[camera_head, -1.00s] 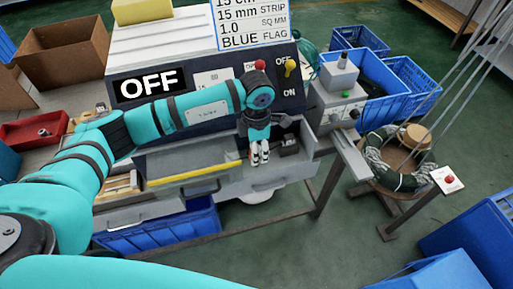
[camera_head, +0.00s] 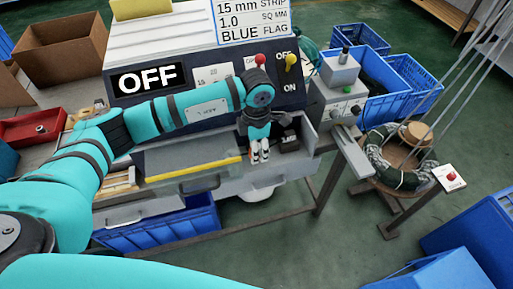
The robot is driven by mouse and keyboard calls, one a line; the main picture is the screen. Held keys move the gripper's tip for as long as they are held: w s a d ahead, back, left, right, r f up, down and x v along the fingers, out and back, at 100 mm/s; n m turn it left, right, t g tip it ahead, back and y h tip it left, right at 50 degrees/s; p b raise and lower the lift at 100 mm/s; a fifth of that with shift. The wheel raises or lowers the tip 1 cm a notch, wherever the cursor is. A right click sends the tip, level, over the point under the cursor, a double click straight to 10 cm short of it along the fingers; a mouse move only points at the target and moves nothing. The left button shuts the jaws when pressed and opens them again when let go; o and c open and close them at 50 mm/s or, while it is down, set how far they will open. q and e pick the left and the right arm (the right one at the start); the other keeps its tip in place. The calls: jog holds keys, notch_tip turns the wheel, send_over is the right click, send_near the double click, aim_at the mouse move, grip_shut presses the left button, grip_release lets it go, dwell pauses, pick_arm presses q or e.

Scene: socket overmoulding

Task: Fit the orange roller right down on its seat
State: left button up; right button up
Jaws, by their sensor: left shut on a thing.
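My left gripper (camera_head: 260,153) reaches down from the teal arm in front of the machine (camera_head: 200,124), near its front ledge. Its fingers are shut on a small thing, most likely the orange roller. The fingers cover it and it is too small to make out clearly. The roller's seat cannot be told apart at this size; a small dark block (camera_head: 289,140) stands just right of the gripper. My right gripper is not in view.
The machine has an OFF sign (camera_head: 148,79), a red knob (camera_head: 260,59) and a yellow lever (camera_head: 291,61). A grey control box (camera_head: 338,75) stands to the right. A yellow bar (camera_head: 193,168) runs along the front, left of the gripper. Blue crates (camera_head: 362,40) stand behind.

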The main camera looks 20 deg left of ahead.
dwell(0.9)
pick_arm(q)
jog(key=shift+b, duration=0.4)
jog(key=shift+f+b, duration=0.55)
jog(key=shift+f, duration=0.05)
dwell(0.5)
jog(key=shift+f+b, duration=1.25)
jog(key=shift+f, duration=0.1)
jog(key=o, duration=1.3)
jog(key=shift+r, duration=0.1)
jog(key=shift+c, duration=0.2)
notch_tip(320, 180, up, 12)
